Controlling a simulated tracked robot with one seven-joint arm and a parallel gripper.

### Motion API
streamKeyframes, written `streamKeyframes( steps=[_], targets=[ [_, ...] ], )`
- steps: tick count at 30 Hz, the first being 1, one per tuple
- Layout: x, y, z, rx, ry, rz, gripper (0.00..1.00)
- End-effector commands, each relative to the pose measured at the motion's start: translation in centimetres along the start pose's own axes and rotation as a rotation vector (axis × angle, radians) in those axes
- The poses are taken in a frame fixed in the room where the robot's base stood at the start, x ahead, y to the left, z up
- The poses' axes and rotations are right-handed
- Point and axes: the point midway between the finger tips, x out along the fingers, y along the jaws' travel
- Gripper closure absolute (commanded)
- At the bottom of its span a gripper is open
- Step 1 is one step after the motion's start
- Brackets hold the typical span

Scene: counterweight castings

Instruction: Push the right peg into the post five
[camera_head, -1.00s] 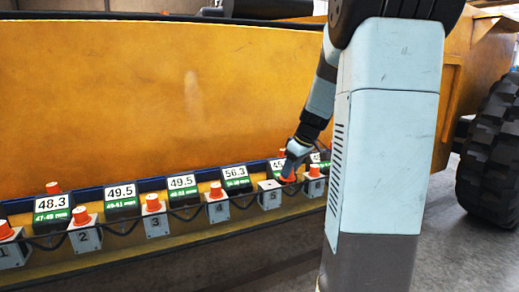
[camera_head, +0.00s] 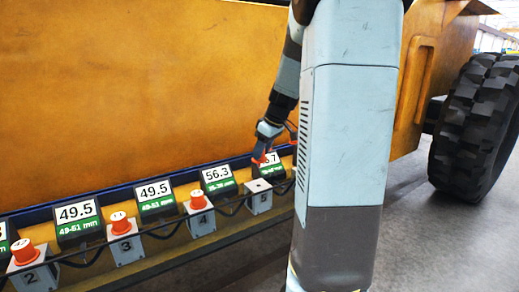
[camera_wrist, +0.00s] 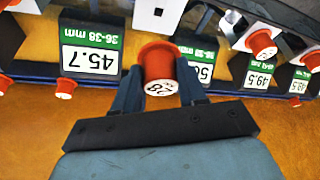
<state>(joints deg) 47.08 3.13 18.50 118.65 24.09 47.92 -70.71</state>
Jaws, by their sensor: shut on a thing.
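My gripper (camera_head: 262,152) is shut on an orange-red peg (camera_wrist: 158,62). The peg's pale end carries a dark marking that I cannot read for sure. In the head view the peg (camera_head: 263,160) hangs just above and slightly behind post five (camera_head: 259,201), apart from it. Post five is a grey-white block whose top shows a dark hole with no peg in it. In the wrist view, which is upside down, a white post with a dark hole (camera_wrist: 158,13), apparently post five, lies beyond the peg.
Post four (camera_head: 200,219), post three (camera_head: 125,246) and post two (camera_head: 35,277) each carry an orange peg. A display reading 45.7 (camera_wrist: 90,60) stands behind post five. Other loose orange pegs (camera_wrist: 65,88) lie near the displays. Black cables run between posts.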

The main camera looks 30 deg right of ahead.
Motion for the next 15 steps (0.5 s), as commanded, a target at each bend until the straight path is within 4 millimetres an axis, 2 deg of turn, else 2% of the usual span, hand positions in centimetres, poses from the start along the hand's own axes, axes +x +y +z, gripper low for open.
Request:
streamKeyframes(
  steps=[8, 15],
  targets=[
    [0.1, -0.6, -0.2, -0.014, 0.002, -0.002, 0.9],
    [1.6, -0.4, 0.7, -0.009, 0.001, -0.002, 0.9]
  ],
)
